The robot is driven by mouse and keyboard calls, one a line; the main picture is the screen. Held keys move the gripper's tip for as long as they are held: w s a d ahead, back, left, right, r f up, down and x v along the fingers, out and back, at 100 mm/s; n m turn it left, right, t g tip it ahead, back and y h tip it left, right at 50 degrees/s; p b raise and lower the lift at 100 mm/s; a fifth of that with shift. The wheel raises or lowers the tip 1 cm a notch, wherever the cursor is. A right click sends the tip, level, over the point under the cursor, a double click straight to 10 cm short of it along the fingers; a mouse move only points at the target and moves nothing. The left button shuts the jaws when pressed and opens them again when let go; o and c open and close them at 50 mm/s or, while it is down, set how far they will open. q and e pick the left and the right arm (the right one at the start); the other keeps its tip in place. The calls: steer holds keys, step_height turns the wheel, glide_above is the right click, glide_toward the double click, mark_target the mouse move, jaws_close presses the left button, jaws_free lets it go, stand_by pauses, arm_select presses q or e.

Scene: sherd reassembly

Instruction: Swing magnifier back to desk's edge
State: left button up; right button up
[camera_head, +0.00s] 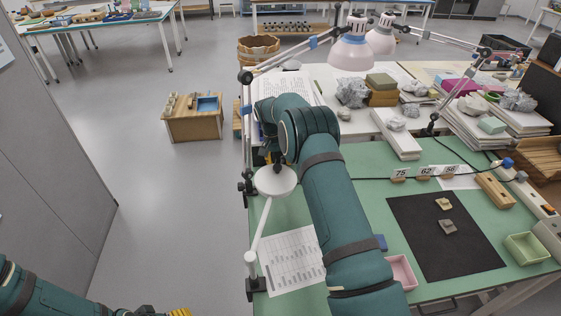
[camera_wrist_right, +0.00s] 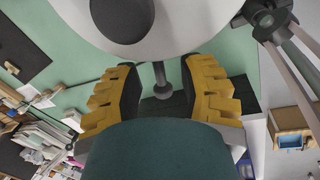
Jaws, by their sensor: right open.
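The magnifier (camera_head: 276,181) has a round white head on a white arm that rises from a clamp at the green desk's left edge. Its head lies just below my right wrist in the head view. In the right wrist view the white magnifier head (camera_wrist_right: 208,25) with a dark round centre fills the top. My right gripper (camera_wrist_right: 160,70) has its yellow fingers apart, with a grey stalk and round knob (camera_wrist_right: 162,90) showing between them. I cannot tell whether they touch. My left gripper (camera_head: 180,312) shows only a yellow bit at the bottom edge.
A black mat (camera_head: 430,255) with two sherds lies on the desk (camera_head: 372,205). A printed sheet (camera_head: 288,258) and a pink tray (camera_head: 401,271) are near my right arm. Lamps (camera_head: 350,50) hang over the back. Floor left of the desk is mostly clear, with a wooden box (camera_head: 193,125).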

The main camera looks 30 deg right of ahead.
step_height(320, 180, up, 7)
steer(key=a, duration=0.1)
steer(key=shift+w, duration=0.45)
steer(key=shift+c, duration=0.4)
steer(key=shift+s+d+f, duration=0.1)
steer(key=c, duration=0.5)
steer(key=s+d+f+m+y, duration=0.1)
steer(key=s+d+m, duration=0.1)
steer(key=s+d+f+m+y+p, duration=0.1)
steer(key=s+d+m+y, duration=0.1)
steer(key=s, duration=0.1)
steer(key=s+d+m+y, duration=0.1)
steer(key=s+d+y, duration=0.1)
steer(key=s, duration=0.1)
steer(key=shift+s+d+f+m+t+p, duration=0.2)
steer(key=shift+f+m+t+p, duration=0.1)
steer(key=shift+f+m+p, duration=0.1)
jaws_close()
steer(key=s+d+r+m+t+y+p, duration=0.2)
steer(key=s+d+m+t+y, duration=0.3)
steer(key=s+m, duration=0.5)
steer(key=w+a+f+t, duration=0.1)
steer(key=w+a+f, duration=0.5)
steer(key=a+f, duration=0.1)
steer(key=shift+a+h, duration=0.4)
steer(key=shift+a, duration=0.4)
